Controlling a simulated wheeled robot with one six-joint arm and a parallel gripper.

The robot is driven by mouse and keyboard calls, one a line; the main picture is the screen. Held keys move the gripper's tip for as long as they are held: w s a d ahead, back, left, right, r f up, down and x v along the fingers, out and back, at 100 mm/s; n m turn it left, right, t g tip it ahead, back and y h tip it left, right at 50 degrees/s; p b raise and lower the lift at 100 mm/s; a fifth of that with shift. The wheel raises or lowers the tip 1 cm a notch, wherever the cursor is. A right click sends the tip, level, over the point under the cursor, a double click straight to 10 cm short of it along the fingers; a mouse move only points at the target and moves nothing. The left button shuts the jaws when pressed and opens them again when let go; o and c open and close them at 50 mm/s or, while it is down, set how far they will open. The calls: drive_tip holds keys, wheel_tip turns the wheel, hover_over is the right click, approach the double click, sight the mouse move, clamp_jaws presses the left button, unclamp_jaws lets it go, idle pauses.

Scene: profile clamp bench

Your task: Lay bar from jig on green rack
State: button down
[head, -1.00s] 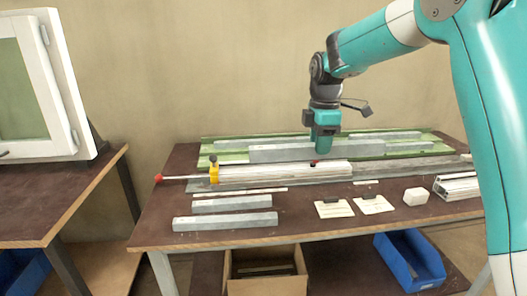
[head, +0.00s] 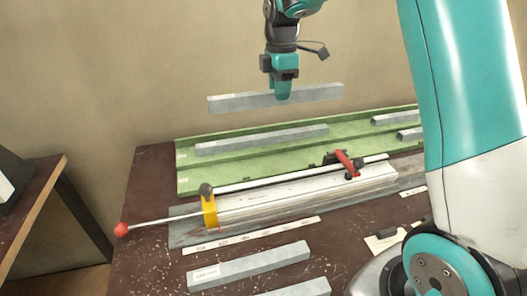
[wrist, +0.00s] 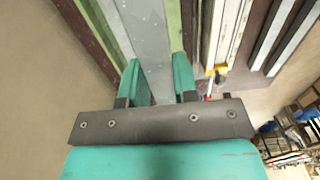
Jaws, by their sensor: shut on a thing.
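My gripper (head: 283,94) is shut on a grey bar (head: 232,103), which hangs roughly level in the air above the back of the green rack (head: 192,180). In the wrist view the bar (wrist: 150,45) runs away between the two teal fingers of the gripper (wrist: 158,84). Another grey bar (head: 262,139) lies along the left part of the rack. The jig (head: 310,193) in front of the rack has a yellow stop (head: 209,210) and a red clamp lever (head: 347,163). I see no grey bar in its channel.
Two short grey bars (head: 398,117) (head: 410,133) lie at the rack's right. The jig's red-tipped rod (head: 121,229) sticks out left. A second table (head: 35,205) stands left.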

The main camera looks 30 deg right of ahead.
drive_tip(key=shift+w+f, duration=0.15)
drive_tip(key=shift+w, duration=0.2)
wheel_tip(320, 180, down, 20)
drive_tip(key=shift+r+p, duration=0.2)
drive_tip(key=shift+p, duration=0.55)
drive_tip(key=shift+f, duration=0.2)
drive_tip(key=c, duration=0.9)
unclamp_jaws()
drive_tip(key=shift+r, duration=0.15)
